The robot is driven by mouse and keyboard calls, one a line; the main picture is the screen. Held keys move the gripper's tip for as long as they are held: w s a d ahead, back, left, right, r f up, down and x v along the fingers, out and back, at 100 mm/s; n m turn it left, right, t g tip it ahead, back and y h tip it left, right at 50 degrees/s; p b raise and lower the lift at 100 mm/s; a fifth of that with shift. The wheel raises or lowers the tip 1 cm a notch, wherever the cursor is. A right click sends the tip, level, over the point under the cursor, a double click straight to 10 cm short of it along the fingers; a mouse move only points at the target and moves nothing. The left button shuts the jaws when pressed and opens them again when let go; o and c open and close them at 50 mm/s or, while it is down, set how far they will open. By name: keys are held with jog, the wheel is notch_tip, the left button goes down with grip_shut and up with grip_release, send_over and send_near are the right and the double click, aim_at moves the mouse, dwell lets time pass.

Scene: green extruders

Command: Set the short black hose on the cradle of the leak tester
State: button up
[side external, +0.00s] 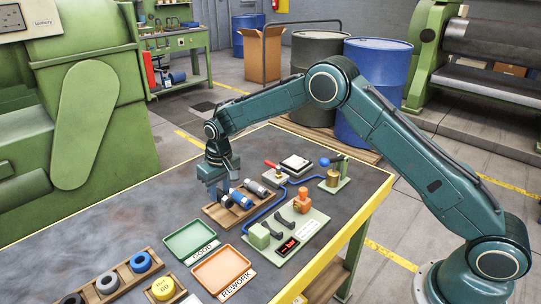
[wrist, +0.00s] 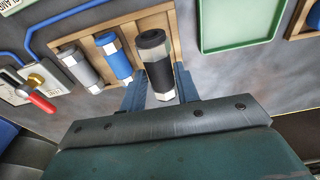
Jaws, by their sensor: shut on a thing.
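The short black hose (wrist: 158,68), with light metal-looking end fittings, is between the fingers of my gripper (wrist: 162,98) in the wrist view. My gripper is shut on it. In the side view my gripper (side external: 222,192) points down at the wooden tray (side external: 212,213) and mostly hides the black hose. I cannot tell whether the hose still touches the tray. The leak tester (side external: 312,228) is a pale green plate to the right of the tray. Its dark cradle (side external: 279,225) has two bent supports and looks empty, between a green block (side external: 260,236) and an orange part (side external: 302,200).
A blue hose (wrist: 114,58) and a grey hose (wrist: 78,66) lie beside the black one. A blue tube (side external: 262,213) runs between tray and tester. The green GOOD tray (side external: 190,239) and orange REWORK tray (side external: 223,270) lie in front. A red-handled valve (side external: 274,167) stands behind.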

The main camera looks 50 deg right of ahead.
jog(key=shift+s+d+r+m, duration=0.2)
jog(key=shift+s+m, duration=0.15)
jog(key=shift+m, duration=0.1)
jog(key=shift+s+d+r+m, duration=0.15)
jog(key=shift+s+m, duration=0.2)
jog(key=shift+m, duration=0.1)
jog(key=s+d+r+m, duration=0.2)
jog(key=s+d+m, duration=0.1)
jog(key=s+m, duration=0.4)
jog(key=s+d+r+m+g+h, duration=0.1)
jog(key=s+d+r+m, duration=0.1)
jog(key=s+m, duration=0.5)
jog(key=shift+s+d+m, duration=0.25)
jog(key=shift+d+m, duration=0.3)
jog(key=shift+m, duration=0.45)
jog(key=shift+f, duration=4.2)
jog(key=o, duration=0.9)
jog(key=shift+o, duration=0.2)
